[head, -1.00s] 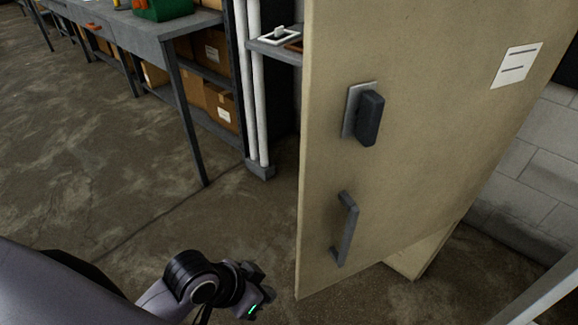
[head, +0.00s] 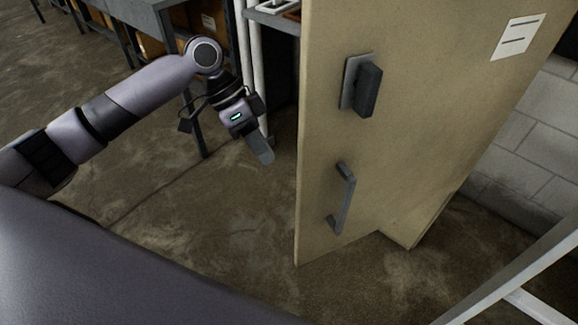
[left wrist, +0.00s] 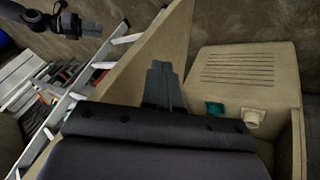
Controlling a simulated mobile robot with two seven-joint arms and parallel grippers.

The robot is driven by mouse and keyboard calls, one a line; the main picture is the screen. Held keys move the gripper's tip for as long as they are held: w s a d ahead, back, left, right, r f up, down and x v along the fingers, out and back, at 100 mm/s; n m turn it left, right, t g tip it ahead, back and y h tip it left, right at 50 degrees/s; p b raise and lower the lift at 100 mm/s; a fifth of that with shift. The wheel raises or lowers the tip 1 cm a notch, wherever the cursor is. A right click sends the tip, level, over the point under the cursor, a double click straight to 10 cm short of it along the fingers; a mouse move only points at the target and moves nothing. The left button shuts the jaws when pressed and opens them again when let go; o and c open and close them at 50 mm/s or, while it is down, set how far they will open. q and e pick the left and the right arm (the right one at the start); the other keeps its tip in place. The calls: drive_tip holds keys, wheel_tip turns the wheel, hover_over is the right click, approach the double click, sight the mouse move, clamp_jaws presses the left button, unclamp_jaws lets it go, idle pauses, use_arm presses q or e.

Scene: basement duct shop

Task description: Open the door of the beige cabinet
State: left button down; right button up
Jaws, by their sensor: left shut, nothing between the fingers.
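The beige cabinet door (head: 420,110) stands ajar in the head view, with a dark latch handle (head: 369,90) on a pale plate and a grey pull handle (head: 343,198) below. My left gripper (head: 262,155) is shut and empty, left of the door's free edge and apart from both handles. In the left wrist view, its fingers (left wrist: 163,85) point between the door (left wrist: 150,60) and the cabinet body (left wrist: 245,70). The cabinet's vented wall, a teal item (left wrist: 214,108) and a cream item (left wrist: 253,118) show there. A dark arm end, apparently my right gripper (left wrist: 66,22), is too small to read.
A grey workbench (head: 150,5) with boxes beneath stands at the upper left. White pipes (head: 254,70) rise behind my left gripper. A block wall (head: 540,150) is at the right. A ladder (left wrist: 75,95) shows in the left wrist view. Floor left of the door is bare.

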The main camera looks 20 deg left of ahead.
use_arm(q)
drive_tip(key=w+a+r+h, duration=0.1)
drive_tip(key=w+a+r, duration=0.15)
drive_tip(key=r, duration=0.35)
drive_tip(key=s+d+f+p, duration=0.1)
drive_tip(key=s+d+f, duration=0.2)
drive_tip(key=d+f, duration=0.5)
drive_tip(key=shift+s+n+p, duration=0.2)
drive_tip(key=shift+n+p, duration=0.1)
drive_tip(key=shift+n, duration=0.1)
drive_tip(key=shift+d+f, duration=0.15)
